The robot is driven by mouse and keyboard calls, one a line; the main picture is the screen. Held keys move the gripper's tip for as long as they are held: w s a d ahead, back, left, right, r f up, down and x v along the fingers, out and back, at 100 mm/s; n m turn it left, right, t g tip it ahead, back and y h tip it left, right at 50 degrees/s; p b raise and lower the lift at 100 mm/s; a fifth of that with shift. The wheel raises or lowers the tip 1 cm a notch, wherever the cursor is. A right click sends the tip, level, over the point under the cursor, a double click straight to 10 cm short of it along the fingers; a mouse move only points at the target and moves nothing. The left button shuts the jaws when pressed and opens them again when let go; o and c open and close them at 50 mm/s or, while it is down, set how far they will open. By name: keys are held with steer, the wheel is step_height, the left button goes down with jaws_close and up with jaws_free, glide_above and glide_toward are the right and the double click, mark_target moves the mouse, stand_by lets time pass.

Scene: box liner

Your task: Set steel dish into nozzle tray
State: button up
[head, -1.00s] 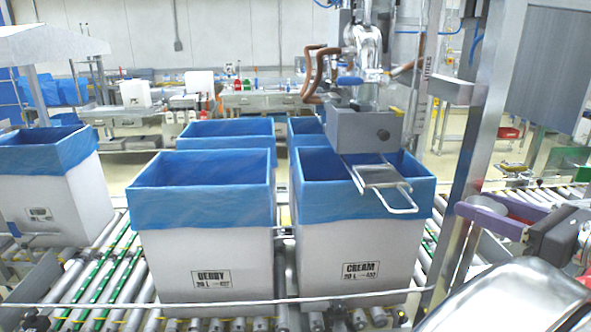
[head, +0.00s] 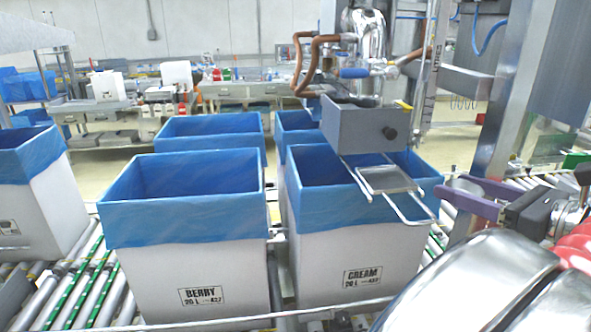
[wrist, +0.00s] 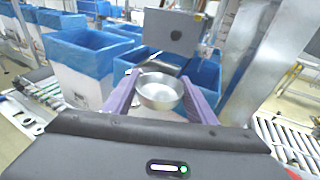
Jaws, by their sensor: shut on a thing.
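The steel dish (wrist: 161,92) is a small round metal bowl, held level between the purple fingers of my gripper (wrist: 160,97) in the wrist view. In the head view my gripper (head: 462,197) comes in from the right, shut on the dish, which is hard to make out there. The nozzle tray (head: 388,180) is a small flat metal plate on a wire frame under the grey nozzle box (head: 365,127), over the CREAM box. The dish is to the right of the tray and apart from it. In the wrist view the dish partly hides the tray area.
The blue-lined CREAM box (head: 350,235) stands below the tray, with the BERRY box (head: 185,255) to its left. A steel post (head: 490,140) rises behind my gripper. Brown hoses (head: 300,62) hang above the nozzle box. Rollers run underneath.

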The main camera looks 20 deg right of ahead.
steer(key=shift+w, duration=0.1)
glide_above(385, 179)
steer(key=s, duration=0.4)
steer(key=shift+s+d, duration=0.1)
steer(key=shift+d, duration=0.05)
steer(key=shift+w, duration=0.45)
steer(key=w, duration=0.3)
steer(key=shift+w+a, duration=0.15)
steer(key=shift+a, duration=0.15)
steer(key=shift+d+f, duration=0.1)
steer(key=shift+f, duration=0.65)
steer(key=shift+f, duration=0.6)
